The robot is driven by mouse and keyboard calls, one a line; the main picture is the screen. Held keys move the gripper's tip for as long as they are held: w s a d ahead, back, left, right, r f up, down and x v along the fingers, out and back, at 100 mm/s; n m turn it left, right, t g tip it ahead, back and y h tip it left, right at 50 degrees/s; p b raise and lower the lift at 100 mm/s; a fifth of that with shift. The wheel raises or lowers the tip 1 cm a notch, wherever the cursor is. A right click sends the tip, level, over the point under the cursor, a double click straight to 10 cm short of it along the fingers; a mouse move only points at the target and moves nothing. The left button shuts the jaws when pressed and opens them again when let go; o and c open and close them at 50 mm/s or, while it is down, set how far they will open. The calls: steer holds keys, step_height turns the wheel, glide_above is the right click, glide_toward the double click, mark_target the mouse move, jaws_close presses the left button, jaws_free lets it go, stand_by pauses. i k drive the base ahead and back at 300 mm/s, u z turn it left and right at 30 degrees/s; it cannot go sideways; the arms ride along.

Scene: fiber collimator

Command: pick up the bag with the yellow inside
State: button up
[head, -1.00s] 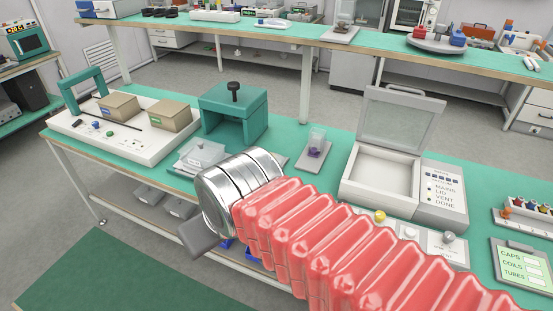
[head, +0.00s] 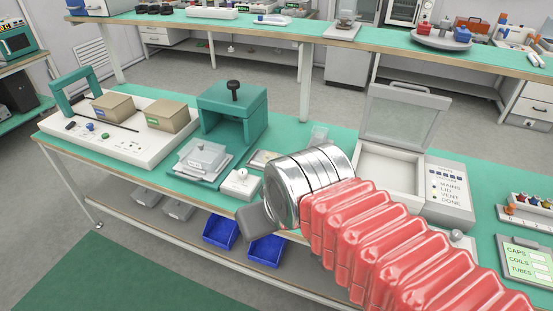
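No bag with a yellow inside can be made out. The top of a small clear bag or pouch (head: 319,132) shows behind my wrist; its lower part is hidden now, and earlier its contents looked purple. My arm in its red ribbed sleeve reaches in from the lower right to a silver metal wrist. My gripper (head: 256,223) shows only as a grey block at the wrist's left end, over the bench's front edge. Its fingertips cannot be told apart, and nothing is seen held.
On the green bench (head: 75,146) stand a white board with boxes (head: 88,149), a teal press (head: 231,112), a clear box (head: 203,158) on trays, and an open-lidded case (head: 391,165). Blue bins (head: 220,232) sit below. A label panel (head: 524,258) lies at right.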

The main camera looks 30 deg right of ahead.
mark_target(264, 157)
steer(key=u, duration=0.05)
steer(key=i, duration=1)
steer(key=z, duration=0.05)
